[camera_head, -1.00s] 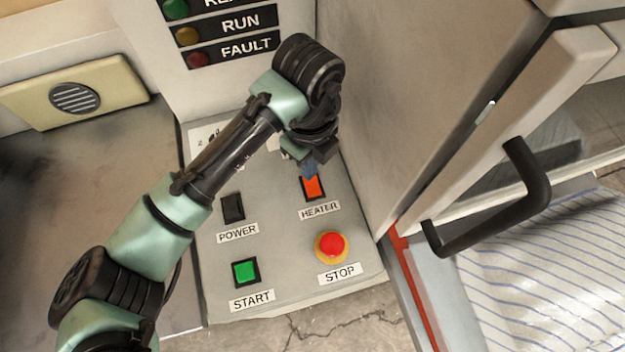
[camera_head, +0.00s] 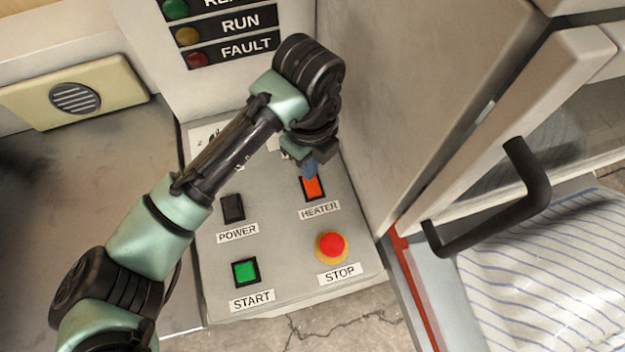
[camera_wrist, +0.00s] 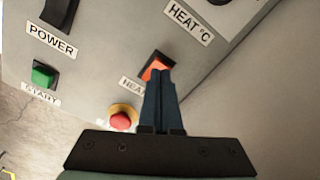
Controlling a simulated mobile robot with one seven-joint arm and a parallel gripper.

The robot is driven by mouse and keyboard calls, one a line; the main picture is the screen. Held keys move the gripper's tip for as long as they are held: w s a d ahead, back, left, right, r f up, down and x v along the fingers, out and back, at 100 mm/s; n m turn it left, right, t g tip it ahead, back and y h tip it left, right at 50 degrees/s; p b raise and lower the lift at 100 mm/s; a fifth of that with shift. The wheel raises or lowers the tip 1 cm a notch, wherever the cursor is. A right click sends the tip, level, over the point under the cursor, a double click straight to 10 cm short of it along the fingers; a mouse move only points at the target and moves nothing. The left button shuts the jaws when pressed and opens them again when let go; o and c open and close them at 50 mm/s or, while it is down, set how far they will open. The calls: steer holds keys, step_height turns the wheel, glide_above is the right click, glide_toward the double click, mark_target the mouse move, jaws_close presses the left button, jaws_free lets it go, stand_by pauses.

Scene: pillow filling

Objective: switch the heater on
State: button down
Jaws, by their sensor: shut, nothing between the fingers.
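The heater switch (camera_head: 313,187) is an orange-red rocker in a black frame, above the HEATER label (camera_head: 320,210) on the sloped grey control panel (camera_head: 285,260). It is lit-looking orange. My gripper (camera_head: 309,172) is shut and empty, its blue fingertips at the upper edge of the switch. In the wrist view the fingers (camera_wrist: 160,85) overlap the lower right part of the orange switch (camera_wrist: 154,66). I cannot tell whether they touch it or which way the rocker is tilted.
A black POWER switch (camera_head: 233,207), a green START button (camera_head: 245,272) and a red STOP button (camera_head: 331,246) share the panel. A cabinet wall stands close on the right, with a black door handle (camera_head: 535,200). A HEAT °C label (camera_wrist: 190,22) shows in the wrist view.

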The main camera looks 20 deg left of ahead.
steer(key=shift+f+b, duration=0.7)
steer(key=shift+f, duration=0.3)
stand_by(0.7)
steer(key=shift+r, duration=0.1)
step_height(320, 180, up, 7)
steer(key=p, duration=0.6)
steer(key=shift+s, duration=0.1)
stand_by(0.5)
